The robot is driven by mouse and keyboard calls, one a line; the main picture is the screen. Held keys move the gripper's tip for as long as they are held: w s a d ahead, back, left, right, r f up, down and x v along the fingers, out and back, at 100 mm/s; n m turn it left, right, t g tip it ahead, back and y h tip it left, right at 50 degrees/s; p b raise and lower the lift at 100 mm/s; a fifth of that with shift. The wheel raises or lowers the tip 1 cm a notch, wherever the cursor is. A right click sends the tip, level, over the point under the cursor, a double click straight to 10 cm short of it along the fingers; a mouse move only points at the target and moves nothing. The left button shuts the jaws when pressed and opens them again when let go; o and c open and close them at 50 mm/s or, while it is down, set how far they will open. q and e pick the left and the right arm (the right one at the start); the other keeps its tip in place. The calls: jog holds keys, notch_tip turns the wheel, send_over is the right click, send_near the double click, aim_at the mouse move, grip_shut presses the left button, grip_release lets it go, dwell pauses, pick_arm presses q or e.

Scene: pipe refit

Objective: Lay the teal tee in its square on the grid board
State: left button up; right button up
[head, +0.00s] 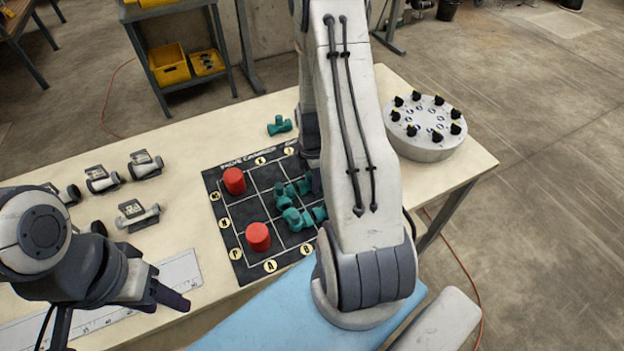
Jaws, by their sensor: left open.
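One teal tee (279,125) lies on the table just beyond the back edge of the dark grid board (235,207). Several more teal pieces (294,218) lie on the board's middle squares, partly covered by my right arm. Two red cylinders stand on the board's left column, one farther back (234,181) and one nearer (258,237). My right gripper (316,182) is mostly hidden behind its own arm, low over the board beside the teal pieces; I cannot tell what is between its fingers. My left gripper (172,298) is open and empty over the table's front left.
Several grey valve-like fittings (138,213) stand on the table's left. A white ruler strip (178,272) lies near the front edge. A round grey stand with black knobs (424,128) is at the right. The right side of the board is hidden by my arm.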

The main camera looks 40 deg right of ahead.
jog(key=o, duration=0.4)
jog(key=shift+r, duration=0.1)
notch_tip(320, 180, up, 12)
jog(key=shift+r, duration=0.1)
jog(key=s+a+r+m, duration=0.1)
jog(key=a+r+m, duration=0.15)
jog(key=a, duration=0.75)
jog(key=s+a+r+m, duration=0.1)
jog(key=a+r, duration=0.3)
jog(key=a, duration=0.6)
jog(key=s+a+r+m, duration=0.1)
jog(key=s+a, duration=0.2)
jog(key=s, duration=0.1)
jog(key=s+a+r+m, duration=0.1)
jog(key=s+a+m, duration=0.1)
jog(key=s+a, duration=0.2)
jog(key=s+a+r+m+y, duration=0.1)
jog(key=s+a, duration=0.3)
jog(key=s, duration=0.2)
jog(key=shift+s+r+m, duration=0.15)
jog(key=shift+r+m, duration=0.2)
